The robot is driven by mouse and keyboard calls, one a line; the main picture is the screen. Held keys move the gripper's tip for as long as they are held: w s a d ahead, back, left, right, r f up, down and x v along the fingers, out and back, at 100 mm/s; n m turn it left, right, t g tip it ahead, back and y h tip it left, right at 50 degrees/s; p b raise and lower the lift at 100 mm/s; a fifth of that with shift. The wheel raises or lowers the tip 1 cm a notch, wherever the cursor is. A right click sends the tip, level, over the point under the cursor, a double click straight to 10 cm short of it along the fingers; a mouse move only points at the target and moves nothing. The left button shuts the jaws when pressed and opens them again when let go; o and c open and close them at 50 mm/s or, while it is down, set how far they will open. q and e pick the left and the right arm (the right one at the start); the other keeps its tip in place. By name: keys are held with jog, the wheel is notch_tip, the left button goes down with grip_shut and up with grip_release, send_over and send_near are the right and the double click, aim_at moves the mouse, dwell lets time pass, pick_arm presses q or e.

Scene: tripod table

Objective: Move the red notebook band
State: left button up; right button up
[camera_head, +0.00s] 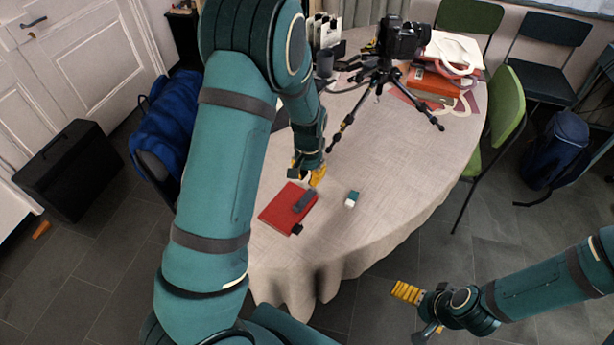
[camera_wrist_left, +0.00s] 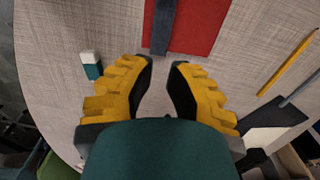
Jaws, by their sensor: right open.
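A red notebook (camera_head: 277,211) lies flat near the left edge of the round table (camera_head: 385,190). A dark grey band (camera_head: 305,201) lies across it. In the left wrist view the notebook (camera_wrist_left: 205,25) is cut off by the top edge, and the band (camera_wrist_left: 161,28) runs over it in line with the gap between the fingers. My left gripper (camera_head: 308,176) is just beyond the notebook, pointing down. In the wrist view its fingers (camera_wrist_left: 160,82) are apart with nothing between them. My right gripper (camera_head: 413,312) is open and empty, off the table at lower right.
A white and teal eraser (camera_head: 352,199) lies right of the notebook. A tripod with a camera (camera_head: 400,42) stands at the back, beside stacked books and a white bag (camera_head: 452,52). A yellow pencil (camera_wrist_left: 288,62) shows in the wrist view. The table's right side is clear.

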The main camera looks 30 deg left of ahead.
pick_arm(q)
jog(key=shift+w, duration=0.15)
jog(key=shift+w+r, duration=0.15)
jog(key=shift+w, duration=0.3)
jog(key=shift+w, duration=0.1)
jog(key=shift+w+d, duration=0.1)
jog(key=shift+w, duration=0.5)
jog(key=shift+w, duration=0.1)
jog(key=shift+w+d, duration=0.1)
jog(key=shift+w, duration=0.5)
jog(key=shift+w, duration=0.1)
jog(key=shift+w+f, duration=0.25)
jog(key=shift+w, duration=0.3)
jog(key=shift+w, duration=0.1)
